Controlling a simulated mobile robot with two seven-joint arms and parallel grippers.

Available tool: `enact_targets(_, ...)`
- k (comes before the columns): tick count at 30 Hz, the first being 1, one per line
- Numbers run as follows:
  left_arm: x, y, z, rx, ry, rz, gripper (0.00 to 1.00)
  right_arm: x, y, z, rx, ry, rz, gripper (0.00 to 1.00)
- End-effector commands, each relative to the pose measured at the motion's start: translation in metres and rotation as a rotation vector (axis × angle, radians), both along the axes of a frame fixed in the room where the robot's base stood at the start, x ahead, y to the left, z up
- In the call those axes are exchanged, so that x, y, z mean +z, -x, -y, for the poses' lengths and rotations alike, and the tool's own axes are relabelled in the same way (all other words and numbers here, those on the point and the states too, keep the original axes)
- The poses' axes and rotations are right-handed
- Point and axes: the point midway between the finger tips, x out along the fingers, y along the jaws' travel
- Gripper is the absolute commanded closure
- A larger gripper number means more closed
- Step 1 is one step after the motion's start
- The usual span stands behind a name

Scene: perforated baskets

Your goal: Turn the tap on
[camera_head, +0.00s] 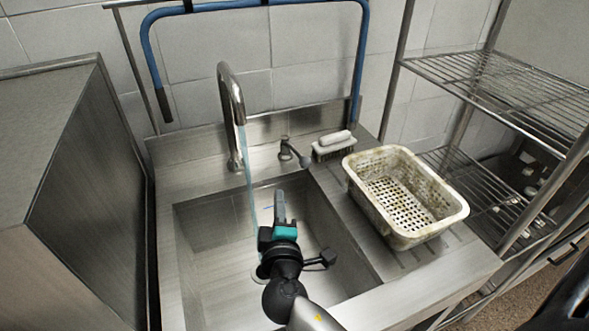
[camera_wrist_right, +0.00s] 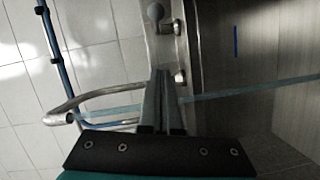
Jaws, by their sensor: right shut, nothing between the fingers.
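The tap's curved metal spout (camera_head: 232,98) rises from the back ledge of the steel sink (camera_head: 190,240). A thin bluish stream of water (camera_head: 248,185) runs down from the spout's tip into the basin. The small tap lever (camera_head: 289,150) stands on the ledge to the right of the spout. My right gripper (camera_head: 280,200) is over the basin, in front of the lever and apart from it, shut and empty. In the right wrist view, the shut fingers (camera_wrist_right: 160,80) point towards the ledge, with the spout (camera_wrist_right: 98,98) and the stream (camera_wrist_right: 225,94) behind them and the lever (camera_wrist_right: 157,14) above. My left gripper is not seen.
A worn perforated basket (camera_head: 408,190) stands on the drainboard right of the basin. A white brush (camera_head: 334,146) lies behind it. A blue hose (camera_head: 255,8) arches above the sink. Wire shelving (camera_head: 505,85) stands at right, a steel cabinet (camera_head: 60,190) at left.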

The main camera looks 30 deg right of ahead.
Motion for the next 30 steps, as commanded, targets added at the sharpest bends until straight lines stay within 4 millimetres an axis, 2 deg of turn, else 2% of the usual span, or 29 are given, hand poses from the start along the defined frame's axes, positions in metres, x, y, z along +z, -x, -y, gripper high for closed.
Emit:
enact_targets(4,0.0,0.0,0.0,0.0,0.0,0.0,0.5,0.006,-0.002,0.002,-0.013,0.062,0.001,1.0)
enact_targets(8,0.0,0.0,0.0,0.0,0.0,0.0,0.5,0.007,-0.013,0.007,-0.013,0.066,0.002,1.0)
enact_targets(23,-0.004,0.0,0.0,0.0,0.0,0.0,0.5,0.002,-0.092,0.044,-0.014,0.062,0.002,1.0)
enact_targets(30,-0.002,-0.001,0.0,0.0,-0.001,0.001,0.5,-0.005,-0.085,0.074,-0.012,0.062,0.0,1.0)
